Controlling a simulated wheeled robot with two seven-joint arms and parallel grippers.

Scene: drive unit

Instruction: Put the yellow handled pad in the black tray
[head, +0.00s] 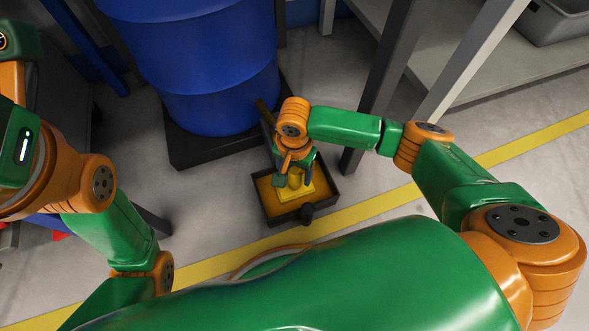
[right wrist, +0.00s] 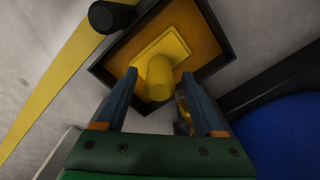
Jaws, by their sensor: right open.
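The black tray (head: 271,219) sits on the floor, with an orange-brown inside; its dark rim also shows in the right wrist view (right wrist: 222,35). The yellow handled pad (head: 313,191) is inside the tray, seemingly flat on its bottom. In the right wrist view the pad (right wrist: 150,50) has its thick round handle pointing up towards my gripper. My right gripper (head: 295,178) is over the tray, open, with one finger on each side of the handle and gaps visible. It also shows in the right wrist view (right wrist: 160,76). My left gripper is not in view.
A blue drum (head: 205,65) on a dark base (head: 205,150) stands behind the tray. A dark round piece (head: 307,212) is at the tray's near edge. Grey bench legs (head: 385,80) rise at the right. A yellow floor line (head: 375,209) passes in front.

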